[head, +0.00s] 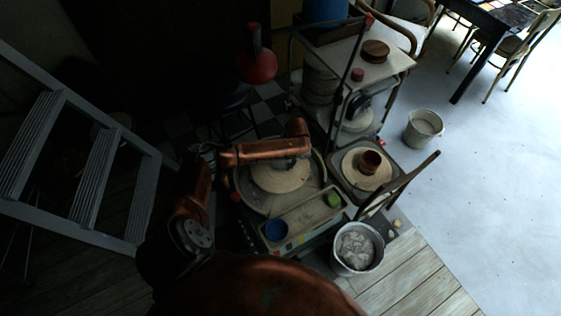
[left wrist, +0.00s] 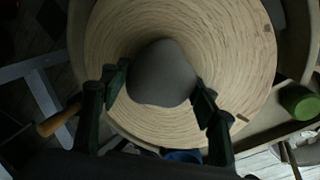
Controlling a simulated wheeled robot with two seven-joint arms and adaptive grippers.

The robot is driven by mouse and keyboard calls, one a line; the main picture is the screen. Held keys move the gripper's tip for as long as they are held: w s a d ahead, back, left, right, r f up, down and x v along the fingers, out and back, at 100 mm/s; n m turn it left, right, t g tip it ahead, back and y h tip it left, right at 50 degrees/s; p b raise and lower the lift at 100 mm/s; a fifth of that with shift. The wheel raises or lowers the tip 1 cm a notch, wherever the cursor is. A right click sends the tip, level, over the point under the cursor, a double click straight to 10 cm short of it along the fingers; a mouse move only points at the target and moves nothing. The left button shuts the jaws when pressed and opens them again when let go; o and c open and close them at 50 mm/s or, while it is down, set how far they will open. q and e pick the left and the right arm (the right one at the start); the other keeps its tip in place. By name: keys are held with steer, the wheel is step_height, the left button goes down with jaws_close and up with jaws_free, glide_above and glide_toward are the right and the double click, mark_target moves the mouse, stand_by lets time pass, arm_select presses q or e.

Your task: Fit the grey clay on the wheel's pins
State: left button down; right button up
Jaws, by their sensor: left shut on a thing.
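The grey clay (left wrist: 162,72) is a smooth, rounded lump in the left wrist view. My left gripper (left wrist: 160,92) is shut on it, with one dark finger on each side. Behind the clay is the wheel's round, pale, ringed disc (left wrist: 228,45). A small dark mark shows near the disc's right edge; I cannot tell whether it is a pin. In the head view the wheel disc (head: 275,180) lies under my copper left arm, which hides the clay. Whether the clay touches the disc is not clear. My right gripper is not in view.
A tray in front of the wheel holds a blue cup (head: 276,230) and a green item (head: 333,200). A brown pot (head: 370,162) stands on another wheel to the right. A filled bucket (head: 357,248) stands front right, a step ladder (head: 95,170) left. Open floor lies far right.

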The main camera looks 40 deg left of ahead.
arm_select(q)
steer(key=shift+r+p, duration=0.15)
steer(key=shift+p, duration=0.35)
stand_by(1.1)
steer(key=shift+d+b+x, duration=0.25)
steer(key=shift+b+x, duration=0.15)
steer(key=shift+x, duration=0.6)
stand_by(1.1)
steer(key=c, duration=0.7)
jaws_free()
steer(key=shift+w, duration=0.1)
steer(key=shift+o, duration=0.2)
steer(key=shift+f, duration=0.25)
steer(key=v, duration=1.2)
steer(key=shift+d+r, duration=0.1)
